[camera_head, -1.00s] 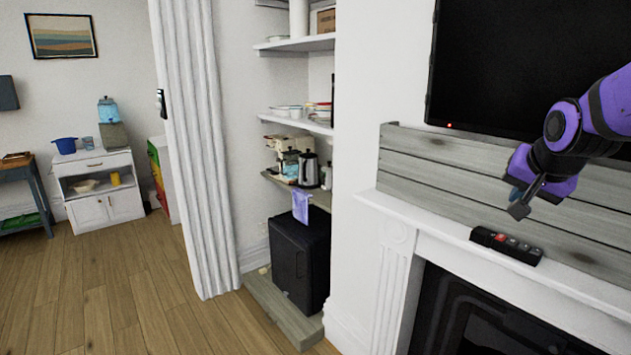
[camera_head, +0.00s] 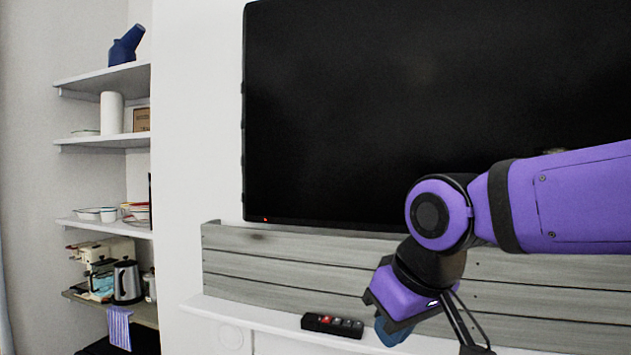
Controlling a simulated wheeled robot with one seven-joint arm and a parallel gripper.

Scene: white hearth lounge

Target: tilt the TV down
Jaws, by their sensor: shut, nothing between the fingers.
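The TV (camera_head: 400,100) is a large black screen on the wall above the mantel. A small red light shows near its lower left corner. Its right side runs out of the picture. My purple arm crosses in front of its lower right part. My gripper (camera_head: 478,350) points down at the bottom edge of the picture, below the TV's lower edge and apart from the screen. Its fingers are close together with nothing seen between them, and the tips are partly cut off by the frame.
A black button strip (camera_head: 332,325) with one red button lies on the white mantel (camera_head: 245,313), left of my gripper. Grey wooden boards (camera_head: 290,262) run behind it. Alcove shelves (camera_head: 105,145) at the left hold dishes, a kettle (camera_head: 126,282) and a blue jug (camera_head: 126,45).

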